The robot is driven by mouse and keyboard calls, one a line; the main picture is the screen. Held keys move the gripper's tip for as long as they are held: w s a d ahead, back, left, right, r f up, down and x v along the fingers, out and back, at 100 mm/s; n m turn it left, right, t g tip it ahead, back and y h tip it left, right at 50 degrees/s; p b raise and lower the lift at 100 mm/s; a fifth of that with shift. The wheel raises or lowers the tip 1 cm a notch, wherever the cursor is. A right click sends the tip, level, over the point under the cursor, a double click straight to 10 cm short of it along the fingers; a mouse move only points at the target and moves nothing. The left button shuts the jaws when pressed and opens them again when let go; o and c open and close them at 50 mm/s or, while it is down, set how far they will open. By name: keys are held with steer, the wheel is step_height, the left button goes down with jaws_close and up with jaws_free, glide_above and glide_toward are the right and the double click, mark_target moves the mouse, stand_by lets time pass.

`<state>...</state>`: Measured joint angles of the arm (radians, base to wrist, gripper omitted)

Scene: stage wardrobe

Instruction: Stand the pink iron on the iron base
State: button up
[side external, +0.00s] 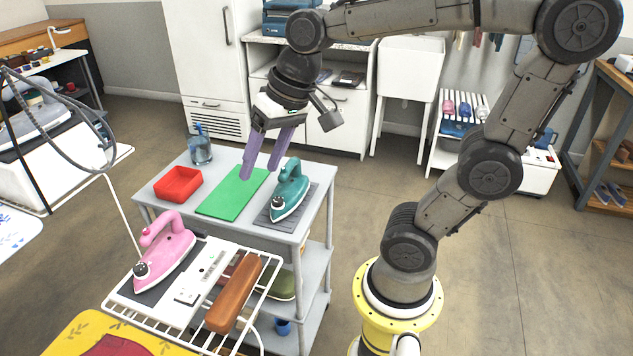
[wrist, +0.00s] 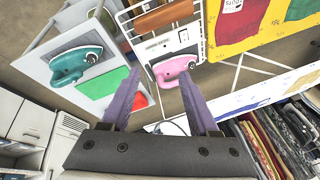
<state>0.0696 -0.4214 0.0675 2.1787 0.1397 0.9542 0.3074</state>
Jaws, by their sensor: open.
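The pink iron (side external: 168,252) rests flat, soleplate down, on a dark plate (side external: 149,292) on the white wire rack at the front. It also shows in the wrist view (wrist: 174,68), ahead of the fingers. A teal iron (side external: 290,192) lies on a dark grey mat (side external: 305,215) on the cart; it shows at the left in the wrist view (wrist: 72,66). I cannot tell for certain which dark plate is the iron base. My gripper (side external: 261,170), with purple fingers, is open and empty above the cart, behind and above the pink iron. It touches neither iron.
On the grey cart (side external: 315,208) are a green board (side external: 233,192), a red tray (side external: 178,185) and a blue container (side external: 200,150). A brown padded bar (side external: 234,293) lies on the rack to the right of the pink iron.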

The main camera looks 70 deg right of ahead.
steer(key=s+f+n+t+h, duration=0.1)
steer(key=s+f+n, duration=0.2)
steer(key=s, duration=0.6)
steer(key=shift+d+n, duration=0.35)
steer(key=shift+n, duration=0.65)
